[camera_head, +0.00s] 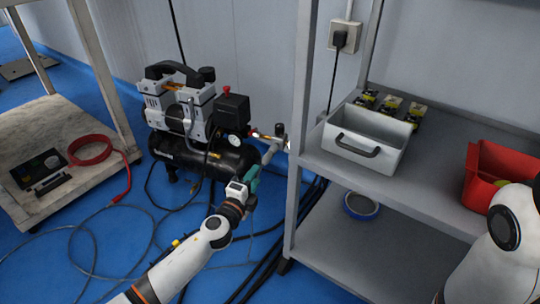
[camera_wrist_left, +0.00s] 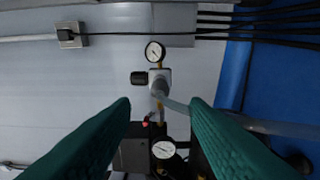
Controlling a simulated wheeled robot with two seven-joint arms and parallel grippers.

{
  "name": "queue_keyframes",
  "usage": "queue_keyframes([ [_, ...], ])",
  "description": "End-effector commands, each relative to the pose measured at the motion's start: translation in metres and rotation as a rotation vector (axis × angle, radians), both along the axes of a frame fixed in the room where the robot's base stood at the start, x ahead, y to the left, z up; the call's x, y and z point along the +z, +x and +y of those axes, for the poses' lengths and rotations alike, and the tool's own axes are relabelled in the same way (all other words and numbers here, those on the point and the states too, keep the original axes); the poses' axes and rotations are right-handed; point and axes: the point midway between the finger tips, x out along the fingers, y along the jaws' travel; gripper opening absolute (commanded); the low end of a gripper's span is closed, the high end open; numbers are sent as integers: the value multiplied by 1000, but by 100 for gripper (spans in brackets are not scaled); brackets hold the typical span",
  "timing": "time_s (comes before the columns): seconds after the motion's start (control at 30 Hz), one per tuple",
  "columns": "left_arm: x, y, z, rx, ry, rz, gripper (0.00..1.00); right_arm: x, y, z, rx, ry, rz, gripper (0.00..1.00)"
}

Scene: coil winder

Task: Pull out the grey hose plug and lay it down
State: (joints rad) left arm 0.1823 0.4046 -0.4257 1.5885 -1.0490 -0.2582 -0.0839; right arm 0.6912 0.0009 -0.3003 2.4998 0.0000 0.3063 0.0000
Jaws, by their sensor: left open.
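The grey hose plug (camera_wrist_left: 160,88) sits at the air fitting beside the compressor (camera_head: 190,120), with a grey hose (camera_wrist_left: 265,127) running off to the right in the left wrist view. In the head view the grey plug and hose (camera_head: 270,150) show just beyond my left gripper (camera_head: 256,172). My left gripper (camera_wrist_left: 160,103) is open, its teal fingers on either side of the plug's line of sight. I cannot tell whether the fingers touch it. My right arm shows at the lower right, but its gripper is out of view.
A grey shelf unit (camera_head: 330,163) stands right of the compressor, holding a white bin (camera_head: 368,138) and a red bin (camera_head: 495,165). Black cables run along its foot. A workbench (camera_head: 70,125) with a red hose coil (camera_head: 92,150) is at left. Loose hose lies on the blue floor.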

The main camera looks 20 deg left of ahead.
Motion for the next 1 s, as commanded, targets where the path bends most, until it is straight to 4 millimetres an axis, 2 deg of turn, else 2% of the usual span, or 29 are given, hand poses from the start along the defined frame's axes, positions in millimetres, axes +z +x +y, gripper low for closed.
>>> queue_keyframes([
  [0.27,0,5,-1,1,-1,-1,41,-1,0,0,0,0,1,34],
  [0.73,-1,66,-9,1,-1,-2,41,-15,-2,0,-1,-1,-6,34],
  [1.0,-1,87,-12,0,0,-1,41,-22,-2,0,-1,-1,-6,34],
])
